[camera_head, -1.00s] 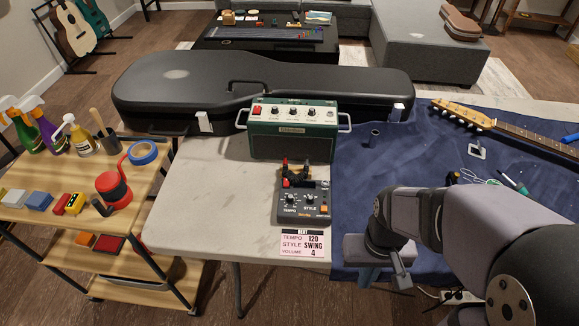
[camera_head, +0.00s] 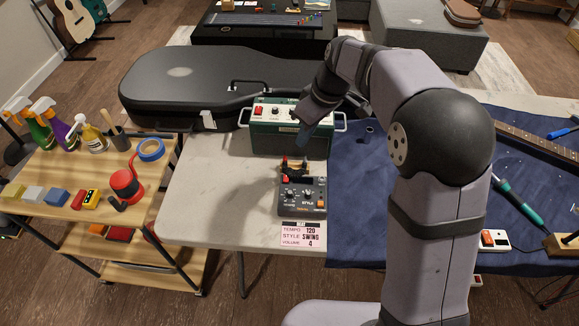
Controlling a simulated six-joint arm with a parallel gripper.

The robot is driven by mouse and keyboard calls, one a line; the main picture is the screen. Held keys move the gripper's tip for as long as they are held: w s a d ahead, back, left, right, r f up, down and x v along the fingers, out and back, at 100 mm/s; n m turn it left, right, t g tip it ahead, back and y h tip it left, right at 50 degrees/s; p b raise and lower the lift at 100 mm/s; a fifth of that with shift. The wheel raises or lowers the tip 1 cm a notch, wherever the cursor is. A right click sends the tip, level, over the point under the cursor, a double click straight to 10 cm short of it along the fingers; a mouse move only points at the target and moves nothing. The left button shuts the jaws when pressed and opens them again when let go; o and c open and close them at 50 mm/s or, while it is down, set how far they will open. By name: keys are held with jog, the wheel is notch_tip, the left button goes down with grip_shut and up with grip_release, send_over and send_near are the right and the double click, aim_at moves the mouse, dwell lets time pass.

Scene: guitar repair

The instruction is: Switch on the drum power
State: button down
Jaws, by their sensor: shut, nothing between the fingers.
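The drum machine (camera_head: 294,207) is a small dark box with knobs and labels on its top. It sits on the pale table in front of the green amp. A small red part (camera_head: 285,179) shows at its upper left; I cannot tell whether it is a switch or its state. Dark and red upright pieces stand at its back edge. My gripper (camera_head: 303,146) points down in front of the amp's right half, behind and above the drum machine. It is shut and empty, and appears apart from the drum machine.
The green amp (camera_head: 268,142) stands right behind the drum machine, with the black guitar case (camera_head: 180,85) behind it. A printed card (camera_head: 302,235) lies at the table's front edge. The table (camera_head: 215,180) is clear to the left. A blue mat (camera_head: 350,185) is on the right.

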jog(key=shift+s+a+r+n+g, duration=0.15)
jog(key=shift+s+n, duration=0.1)
jog(key=shift+n, duration=1)
jog(key=shift+s+a+r+n+g, duration=0.1)
jog(key=shift+s+n, duration=0.2)
jog(key=shift+n, duration=0.9)
jog(key=shift+s+a+r+n+g, duration=0.15)
jog(key=shift+s+n, duration=0.1)
jog(key=shift+n, duration=1)
jog(key=shift+f, duration=0.1)
jog(key=p, duration=0.3)
send_near(286, 175)
jog(key=x, duration=0.5)
jog(key=shift+s+a, duration=0.15)
jog(key=shift+f, duration=0.55)
jog(key=shift+f+b, duration=0.1)
jog(key=shift+b, duration=0.2)
